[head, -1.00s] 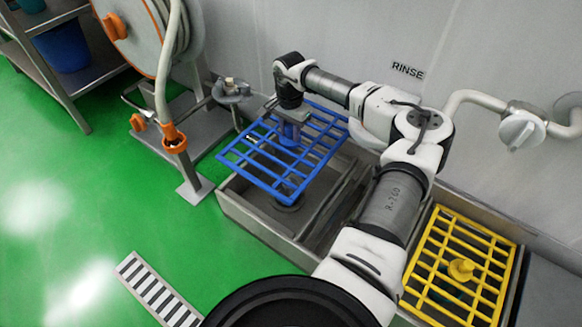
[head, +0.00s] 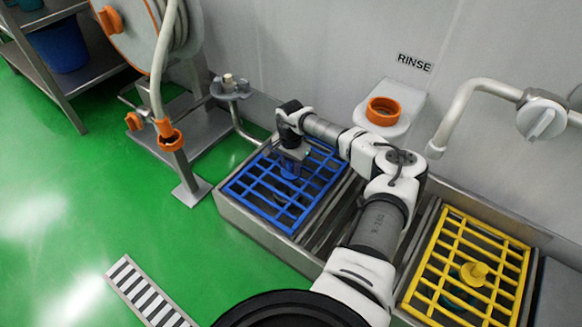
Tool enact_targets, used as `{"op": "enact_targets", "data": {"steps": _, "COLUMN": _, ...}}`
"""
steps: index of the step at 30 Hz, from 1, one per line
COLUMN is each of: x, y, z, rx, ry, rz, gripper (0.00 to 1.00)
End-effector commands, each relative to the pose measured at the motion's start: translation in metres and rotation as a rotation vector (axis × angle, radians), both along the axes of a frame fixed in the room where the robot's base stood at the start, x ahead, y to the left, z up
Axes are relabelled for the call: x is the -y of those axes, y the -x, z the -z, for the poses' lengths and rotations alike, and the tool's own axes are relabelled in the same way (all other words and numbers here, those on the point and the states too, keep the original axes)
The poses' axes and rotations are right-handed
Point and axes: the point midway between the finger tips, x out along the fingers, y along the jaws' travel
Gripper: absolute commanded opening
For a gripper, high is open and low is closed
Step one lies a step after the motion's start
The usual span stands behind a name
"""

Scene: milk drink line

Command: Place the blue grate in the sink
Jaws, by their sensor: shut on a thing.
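The blue grate (head: 258,201) lies level in the opening of the left sink basin (head: 262,236), at about the height of its rim. I cannot tell whether it rests fully on its supports. My gripper (head: 290,168) is above the middle of the grate, pointing down, and is shut on the grate's blue central knob. The fingertips are small and partly hidden by my own wrist. My arm reaches in from the lower right and covers the divider beside the basin.
A yellow grate (head: 440,260) with a knob covers the right basin. A grey tap (head: 480,95) and an orange-rimmed fixture (head: 384,111) are at the wall behind. A hose reel stand (head: 180,165) is left of the sink. A striped floor drain (head: 145,290) lies in front.

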Motion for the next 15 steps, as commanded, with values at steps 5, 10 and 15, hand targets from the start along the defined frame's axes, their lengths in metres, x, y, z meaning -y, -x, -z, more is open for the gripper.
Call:
{"op": "enact_targets", "data": {"steps": 5, "x": 0.0, "y": -0.0011, "z": 0.0004, "rx": 0.003, "ry": 0.0, "rz": 0.0, "gripper": 0.0}}
{"op": "enact_targets", "data": {"steps": 10, "x": 0.0001, "y": -0.0009, "z": 0.0028, "rx": 0.003, "ry": 0.0, "rz": 0.0, "gripper": 0.0}}
{"op": "enact_targets", "data": {"steps": 15, "x": 0.0001, "y": -0.0004, "z": 0.0037, "rx": 0.001, "ry": 0.0, "rz": 0.0, "gripper": 0.47}}
